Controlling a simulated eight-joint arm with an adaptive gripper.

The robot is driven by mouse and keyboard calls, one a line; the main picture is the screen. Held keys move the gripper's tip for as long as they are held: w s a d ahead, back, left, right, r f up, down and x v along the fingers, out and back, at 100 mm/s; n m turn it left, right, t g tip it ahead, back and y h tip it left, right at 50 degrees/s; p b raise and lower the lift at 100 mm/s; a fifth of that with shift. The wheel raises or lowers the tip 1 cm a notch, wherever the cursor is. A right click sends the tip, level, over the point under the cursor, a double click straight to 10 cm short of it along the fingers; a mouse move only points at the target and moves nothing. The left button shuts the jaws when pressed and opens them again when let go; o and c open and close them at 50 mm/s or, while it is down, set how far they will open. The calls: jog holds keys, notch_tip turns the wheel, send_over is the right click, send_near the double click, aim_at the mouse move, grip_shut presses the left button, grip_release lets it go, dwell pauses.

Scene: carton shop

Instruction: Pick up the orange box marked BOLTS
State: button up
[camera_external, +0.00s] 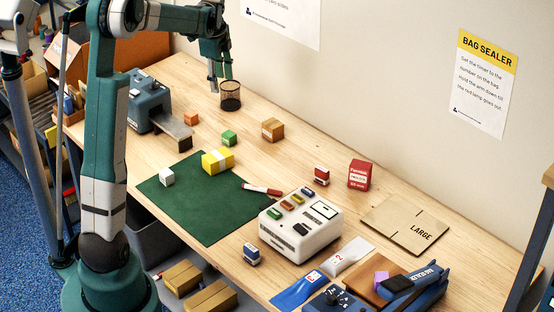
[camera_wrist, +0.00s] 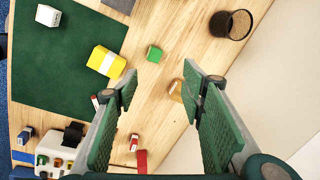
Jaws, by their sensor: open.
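A small orange box (camera_external: 191,118) stands on the wooden table beside the grey machine's outfeed plate in the external view; any marking on it is too small to read. I do not make it out in the wrist view. A larger tan-orange box (camera_external: 273,130) with a pale label stands further right, its lettering also unreadable. It is partly hidden behind a finger in the wrist view (camera_wrist: 176,91). My gripper (camera_external: 220,82) is open and empty, above the table by the mesh cup. Its two green fingers (camera_wrist: 162,82) are spread apart in the wrist view.
A dark mesh cup (camera_external: 231,97) stands near the wall. A green block (camera_external: 229,138), a yellow box (camera_external: 218,161) and a white cube (camera_external: 167,177) are near or on the green mat (camera_external: 205,215). The grey machine (camera_external: 148,98) stands left; a white device (camera_external: 300,226) stands in front.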

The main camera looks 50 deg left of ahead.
jog(key=w+a+f+m+g, duration=0.1)
jog(key=w+a+f+m, duration=0.1)
jog(key=a+f, duration=0.8)
jog(key=m+b, duration=0.1)
jog(key=m, duration=0.1)
send_over(191, 113)
jog(key=shift+g+h, duration=0.3)
jog(key=shift+h, duration=0.1)
notch_tip(191, 113, down, 7)
jog(key=shift+d, duration=0.15)
jog(key=shift+f, duration=1.25)
jog(key=shift+f, duration=2.65)
